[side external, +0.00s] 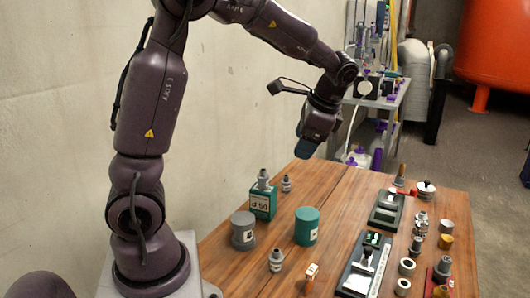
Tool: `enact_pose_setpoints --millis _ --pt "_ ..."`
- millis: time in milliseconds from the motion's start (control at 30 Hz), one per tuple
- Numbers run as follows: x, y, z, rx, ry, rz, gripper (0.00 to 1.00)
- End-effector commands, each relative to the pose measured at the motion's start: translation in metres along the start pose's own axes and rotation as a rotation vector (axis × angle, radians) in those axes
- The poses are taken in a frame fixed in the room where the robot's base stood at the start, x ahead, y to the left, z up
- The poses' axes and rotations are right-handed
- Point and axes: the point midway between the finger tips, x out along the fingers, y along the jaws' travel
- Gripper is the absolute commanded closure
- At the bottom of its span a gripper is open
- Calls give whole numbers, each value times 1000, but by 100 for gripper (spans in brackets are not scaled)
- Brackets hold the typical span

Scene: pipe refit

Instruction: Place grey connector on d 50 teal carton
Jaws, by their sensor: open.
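The teal carton (263,205) with a white "d 50" label stands toward the left of the wooden table. A grey connector (264,178) stands upright on top of it. A smaller grey connector (286,184) stands on the table just behind the carton, to its right. Another grey connector (276,261) stands near the front. My gripper (306,150) is open, pointing down above the back of the table, up and to the right of the carton, apart from it. Its fingers are small and dark here, and I see nothing held between them.
A grey cylinder (243,231) and a teal cylinder (307,226) stand near the carton. Dark device trays (364,265) and several fittings and rings crowd the right side. A concrete wall (60,150) runs along the left. The table's back middle is clear.

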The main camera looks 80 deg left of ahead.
Motion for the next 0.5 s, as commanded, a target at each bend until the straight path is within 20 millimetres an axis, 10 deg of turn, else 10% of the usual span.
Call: enact_pose_setpoints --millis 200,500 --pt "-48 68 38 -168 346 62 37" --pt "-65 146 81 -357 691 175 37"
